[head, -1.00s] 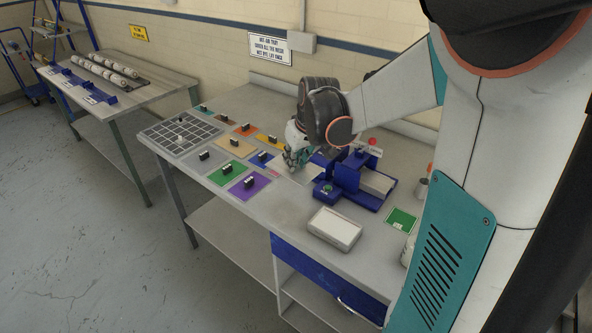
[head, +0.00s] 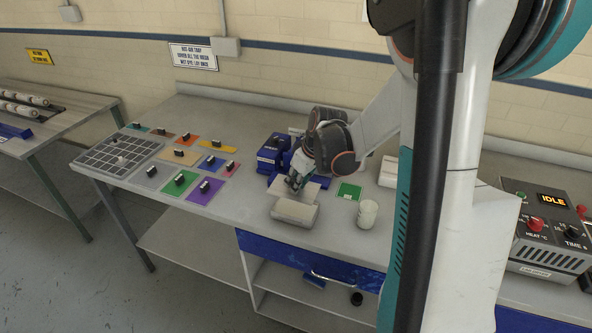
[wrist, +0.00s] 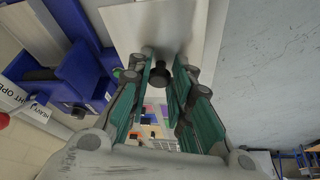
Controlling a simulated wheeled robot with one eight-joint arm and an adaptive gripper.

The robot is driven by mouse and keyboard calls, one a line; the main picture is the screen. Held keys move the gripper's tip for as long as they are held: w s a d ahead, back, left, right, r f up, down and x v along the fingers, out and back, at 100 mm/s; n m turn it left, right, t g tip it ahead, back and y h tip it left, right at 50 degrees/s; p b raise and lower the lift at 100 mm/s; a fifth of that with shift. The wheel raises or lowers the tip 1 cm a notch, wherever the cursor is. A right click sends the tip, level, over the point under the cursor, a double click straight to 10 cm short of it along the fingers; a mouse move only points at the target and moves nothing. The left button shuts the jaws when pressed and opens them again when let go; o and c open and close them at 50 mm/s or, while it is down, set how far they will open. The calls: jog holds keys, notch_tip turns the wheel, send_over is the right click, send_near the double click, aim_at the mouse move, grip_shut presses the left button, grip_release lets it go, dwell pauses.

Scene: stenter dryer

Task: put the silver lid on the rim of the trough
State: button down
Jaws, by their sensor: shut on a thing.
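The silver lid (head: 311,190) is a flat pale grey plate held under my gripper (head: 295,184). My gripper is shut on the lid's dark knob, which shows between the teal fingers in the wrist view, with the lid (wrist: 122,28) beyond it. The trough (head: 293,213) is a shallow pale grey box near the front edge of the bench. The lid is over or just behind the trough's back part and looks tilted. I cannot tell whether it touches the rim. My gripper and the lid hide part of the trough's far side.
A blue fixture (head: 271,153) stands behind my gripper. A green card (head: 349,191) and a white cup (head: 367,214) are to the right. Several coloured plates with black knobs and a dark grid panel (head: 118,154) lie left. A control box (head: 545,235) stands far right.

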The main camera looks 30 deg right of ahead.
jog(key=shift+s+d+f, duration=0.1)
jog(key=shift+s+f, duration=0.1)
jog(key=shift+s, duration=0.05)
jog(key=shift+f, duration=0.1)
jog(key=shift+f+b, duration=2.95)
jog(key=shift+f, duration=0.35)
jog(key=c, duration=1.4)
grip_release()
jog(key=shift+o, duration=0.2)
jog(key=shift+r, duration=0.15)
